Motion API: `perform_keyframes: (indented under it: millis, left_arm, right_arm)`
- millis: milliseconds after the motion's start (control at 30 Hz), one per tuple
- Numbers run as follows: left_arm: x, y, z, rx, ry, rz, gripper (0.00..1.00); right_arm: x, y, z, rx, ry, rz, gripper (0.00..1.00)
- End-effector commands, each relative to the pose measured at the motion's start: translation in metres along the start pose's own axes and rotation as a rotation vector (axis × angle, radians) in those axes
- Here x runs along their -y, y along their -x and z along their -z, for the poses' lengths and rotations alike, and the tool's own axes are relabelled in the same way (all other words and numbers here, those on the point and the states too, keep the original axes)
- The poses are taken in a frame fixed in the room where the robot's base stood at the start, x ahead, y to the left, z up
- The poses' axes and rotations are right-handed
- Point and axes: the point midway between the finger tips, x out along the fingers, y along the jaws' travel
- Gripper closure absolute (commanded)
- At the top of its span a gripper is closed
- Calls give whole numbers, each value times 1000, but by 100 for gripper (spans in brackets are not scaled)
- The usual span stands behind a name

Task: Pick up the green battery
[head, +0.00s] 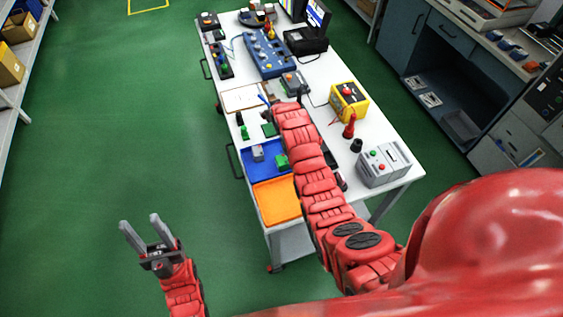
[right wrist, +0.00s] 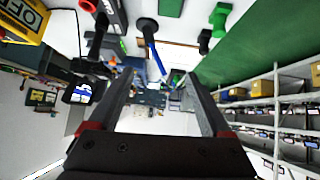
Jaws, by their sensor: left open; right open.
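Several small green things are on the white workbench (head: 378,124), and I cannot tell for sure which is the green battery. A green block (head: 282,161) sits at the blue tray (head: 257,172), partly beside my right arm. Another green piece (head: 245,132) stands near the left edge, with a flat green piece (head: 269,129) close by. In the right wrist view, a green object (right wrist: 218,18) is at the top. My right gripper (right wrist: 158,76) is open with nothing clearly between its fingers; my arm hides it in the head view. My left gripper (head: 139,220) is open and empty over the floor.
An orange tray (head: 277,200) lies at the near end of the bench. A yellow box with a red button (head: 348,102), a red bottle-like object (head: 349,127) and a grey unit (head: 383,165) stand right of my arm. The green floor (head: 120,120) at left is clear.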

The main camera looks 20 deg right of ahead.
Motion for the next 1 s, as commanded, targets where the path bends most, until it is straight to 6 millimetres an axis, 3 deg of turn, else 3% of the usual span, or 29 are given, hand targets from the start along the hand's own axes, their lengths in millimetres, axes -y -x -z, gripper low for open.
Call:
perform_keyframes:
  millis: [200, 400, 500, 667, 1000]
  left_arm:
    - [0, 0, 0, 0, 0, 0, 50]
    - [0, 0, 0, 0, 0, 0, 50]
    - [0, 2, 0, 0, 0, 0, 50]
    - [-1, 18, -3, 0, 0, 0, 50]
    - [-4, 81, -14, 0, 0, 0, 50]
  right_arm:
    - [-4, 44, -32, 497, -5, 36, 18]
    - [-3, 93, -50, 767, -10, 65, 18]
    - [-3, 103, -54, 819, -11, 72, 18]
    - [-2, 96, -67, 836, -12, 74, 18]
    - [3, 51, -115, 831, -12, 72, 18]
